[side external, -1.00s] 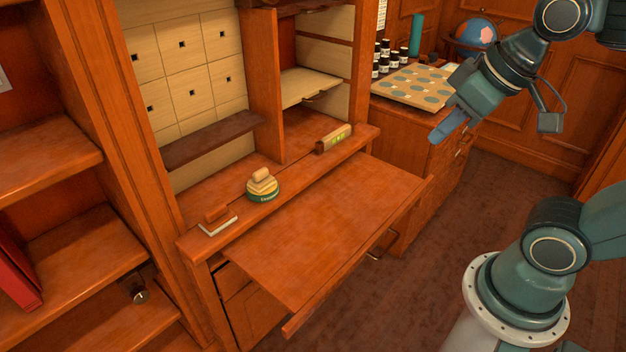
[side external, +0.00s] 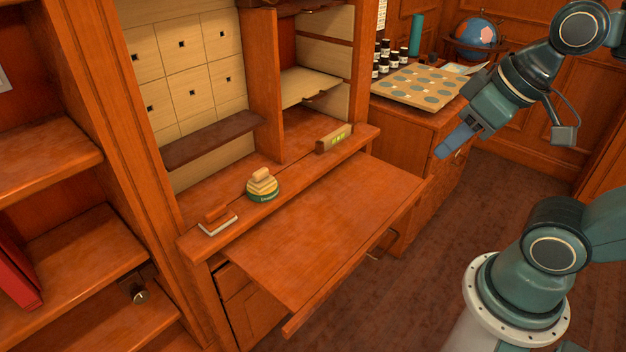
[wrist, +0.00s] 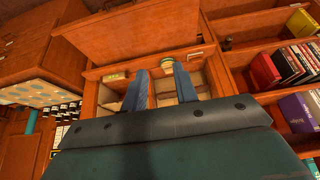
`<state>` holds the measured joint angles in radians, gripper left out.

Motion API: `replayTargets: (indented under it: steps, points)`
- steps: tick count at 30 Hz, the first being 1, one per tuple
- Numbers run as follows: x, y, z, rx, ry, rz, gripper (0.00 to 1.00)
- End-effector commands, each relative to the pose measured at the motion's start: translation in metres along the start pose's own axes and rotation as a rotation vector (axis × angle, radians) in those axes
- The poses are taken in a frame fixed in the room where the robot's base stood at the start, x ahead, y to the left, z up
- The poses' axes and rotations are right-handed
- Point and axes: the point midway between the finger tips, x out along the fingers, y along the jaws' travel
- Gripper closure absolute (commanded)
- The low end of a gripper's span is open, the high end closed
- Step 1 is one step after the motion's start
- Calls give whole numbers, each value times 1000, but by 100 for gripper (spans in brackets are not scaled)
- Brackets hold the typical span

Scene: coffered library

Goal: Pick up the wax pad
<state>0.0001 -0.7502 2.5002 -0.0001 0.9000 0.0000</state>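The wax pad (side external: 263,175), a pale layered pad with a small wooden grip, appears to rest on a round tin (side external: 263,195) with a green label. The tin stands on the ledge at the back of the desk's pull-out board. In the wrist view the tin (wrist: 168,63) shows small and far off, between the fingers; the pad is too small to make out there. My gripper (side external: 441,154) is in the air right of the board, well apart from the pad. The wrist view shows its two blue fingers (wrist: 158,72) spread, with nothing between them.
The pull-out board (side external: 320,225) is bare. A cabinet at right carries a spotted tray (side external: 425,82) and dark bottles (side external: 382,62).

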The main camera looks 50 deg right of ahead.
Motion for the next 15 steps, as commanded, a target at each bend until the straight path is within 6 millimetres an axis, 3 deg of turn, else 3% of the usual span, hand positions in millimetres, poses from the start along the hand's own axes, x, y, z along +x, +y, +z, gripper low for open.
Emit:
replayTargets:
  steps: [1,9,15]
  points:
    - [0,0,0,0,0,0,61]
    - [0,0,0,0,0,0,11]
    - [0,0,0,0,0,0,11]
